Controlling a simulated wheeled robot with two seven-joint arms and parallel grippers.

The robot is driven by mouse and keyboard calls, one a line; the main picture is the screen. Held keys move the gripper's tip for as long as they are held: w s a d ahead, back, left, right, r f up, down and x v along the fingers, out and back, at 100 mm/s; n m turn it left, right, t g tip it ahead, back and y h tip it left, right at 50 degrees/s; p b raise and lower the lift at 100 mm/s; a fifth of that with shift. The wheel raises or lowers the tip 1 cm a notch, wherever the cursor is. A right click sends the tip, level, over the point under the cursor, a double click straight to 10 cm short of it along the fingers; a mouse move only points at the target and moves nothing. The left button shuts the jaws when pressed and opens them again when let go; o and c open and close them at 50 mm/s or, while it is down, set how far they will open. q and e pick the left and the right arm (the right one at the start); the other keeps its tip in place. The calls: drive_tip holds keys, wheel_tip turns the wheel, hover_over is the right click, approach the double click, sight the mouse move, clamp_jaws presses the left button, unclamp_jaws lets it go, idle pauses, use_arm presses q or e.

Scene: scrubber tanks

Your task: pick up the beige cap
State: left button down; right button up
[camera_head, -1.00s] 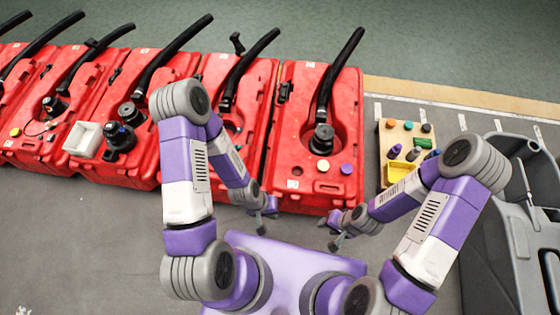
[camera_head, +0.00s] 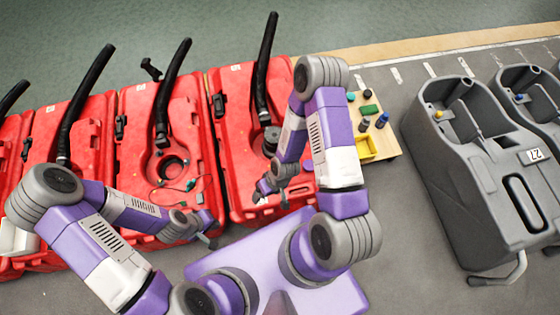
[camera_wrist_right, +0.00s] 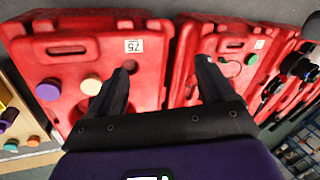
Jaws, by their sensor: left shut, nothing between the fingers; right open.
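The beige cap (camera_wrist_right: 91,84) shows in the right wrist view, on the red tank (camera_wrist_right: 75,50), with a purple cap (camera_wrist_right: 48,90) to its left. My right gripper (camera_wrist_right: 165,72) is open, and the beige cap is just left of its left finger, outside the jaws. In the head view my right gripper (camera_head: 264,190) is over the near part of the red tank (camera_head: 230,120), and neither cap can be made out; my right arm covers part of that tank. My left gripper (camera_head: 208,240) is shut and empty near the front of the neighbouring tank.
A wooden board (camera_head: 384,135) with coloured pieces and a yellow bin (camera_head: 366,149) stands right of the tank, partly behind my right arm. A grey machine (camera_head: 460,180) stands further right. Black hoses (camera_head: 265,70) rise from the tanks. Floor between board and machine is clear.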

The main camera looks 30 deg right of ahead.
drive_tip(key=shift+o, duration=0.6)
drive_tip(key=w+f+n, duration=0.1)
drive_tip(key=w+d+f+n, duration=0.1)
drive_tip(key=f, duration=0.1)
drive_tip(key=w+f+n, duration=0.1)
drive_tip(key=shift+d+f+n+h, duration=0.25)
drive_tip(key=shift+d+n+h, duration=0.05)
drive_tip(key=shift+d+n, duration=0.1)
drive_tip(key=w+d+f+n+h, duration=0.1)
drive_tip(key=w+d+f+n, duration=0.2)
drive_tip(key=d+f+n, duration=0.1)
drive_tip(key=w+d+f+n+h+b, duration=0.1)
drive_tip(key=w+d+f+n+h, duration=0.1)
drive_tip(key=n, duration=0.5)
drive_tip(key=w+d+f+n+h+b, duration=0.1)
drive_tip(key=w+d+f+n, duration=0.3)
drive_tip(key=d+f+n, duration=0.1)
drive_tip(key=shift+w+d+f+n, duration=0.15)
drive_tip(key=shift+d+f+n, duration=0.15)
drive_tip(key=shift+f+n, duration=0.3)
drive_tip(key=shift+n+h, duration=0.3)
drive_tip(key=f+b, duration=0.1)
drive_tip(key=f, duration=0.1)
drive_tip(key=d+f+b, duration=0.1)
drive_tip(key=f, duration=0.2)
drive_tip(key=f+b, duration=0.1)
drive_tip(key=f, duration=0.1)
drive_tip(key=shift+w+d+f, duration=0.15)
drive_tip(key=shift+w+f, duration=0.2)
drive_tip(key=shift+w, duration=0.05)
